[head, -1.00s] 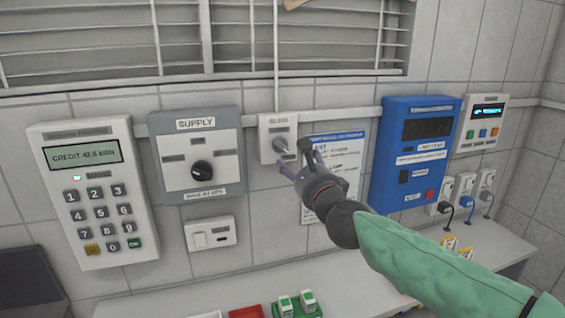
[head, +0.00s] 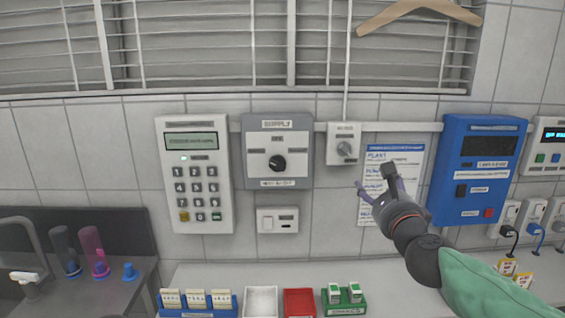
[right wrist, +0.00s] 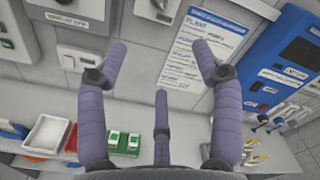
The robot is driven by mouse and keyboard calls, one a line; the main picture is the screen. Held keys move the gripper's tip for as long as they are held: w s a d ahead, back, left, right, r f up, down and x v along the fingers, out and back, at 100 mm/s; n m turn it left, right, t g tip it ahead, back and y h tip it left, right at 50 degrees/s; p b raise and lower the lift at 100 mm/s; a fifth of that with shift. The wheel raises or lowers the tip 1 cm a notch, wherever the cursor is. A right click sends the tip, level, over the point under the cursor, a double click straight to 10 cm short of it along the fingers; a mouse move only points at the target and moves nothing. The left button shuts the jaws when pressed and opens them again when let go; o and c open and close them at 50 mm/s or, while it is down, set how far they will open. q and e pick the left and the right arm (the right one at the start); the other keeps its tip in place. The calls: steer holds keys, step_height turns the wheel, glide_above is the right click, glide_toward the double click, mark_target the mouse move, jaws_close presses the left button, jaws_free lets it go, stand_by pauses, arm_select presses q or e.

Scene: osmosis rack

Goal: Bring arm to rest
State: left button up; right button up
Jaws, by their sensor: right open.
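My right gripper (head: 378,190) is in front of the wall, over the printed notice sheet (head: 390,180). In the right wrist view its purple fingers (right wrist: 160,65) are spread apart with nothing between them. The small grey box with a round knob (head: 344,147) is up and left of the fingertips, apart from them. My right arm comes in from the lower right in a green sleeve. My left gripper is not in view.
The wall carries a keypad panel (head: 195,215), a supply panel with a dial (head: 278,145), a switch (head: 277,219) and a blue unit (head: 475,165). The bench below holds blue (head: 198,311), white (head: 261,290), red (head: 299,301) and green (head: 344,309) trays. A sink area (head: 115,300) lies left.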

steer(key=w+a+f+n+g, duration=0.1)
steer(key=w+f+n+g, duration=0.15)
steer(key=f, duration=0.75)
steer(key=w+a+f+n+g, duration=0.1)
steer(key=w+a+f+n, duration=0.15)
steer(key=f, duration=0.75)
steer(key=s+a+f+n+g, duration=0.1)
steer(key=s+f+n+g, duration=0.25)
steer(key=f, duration=0.95)
steer(key=s+f+n+g, duration=0.2)
steer(key=f+n, duration=0.2)
steer(key=f, duration=0.9)
steer(key=s+a+f+n+g+y, duration=0.1)
steer(key=s+a+f+n+g, duration=0.1)
steer(key=s+f, duration=0.6)
steer(key=s+a+f+n+g+y, duration=0.1)
steer(key=s+a+f+n+g, duration=0.1)
steer(key=s+f+n, duration=0.3)
steer(key=s+a+f+n+g+y, duration=0.1)
steer(key=s+f+n+g, duration=0.3)
steer(key=s+f, duration=0.9)
steer(key=s+a, duration=0.1)
steer(key=s, duration=0.3)
steer(key=shift+a+g, duration=0.3)
steer(key=shift+a, duration=0.05)
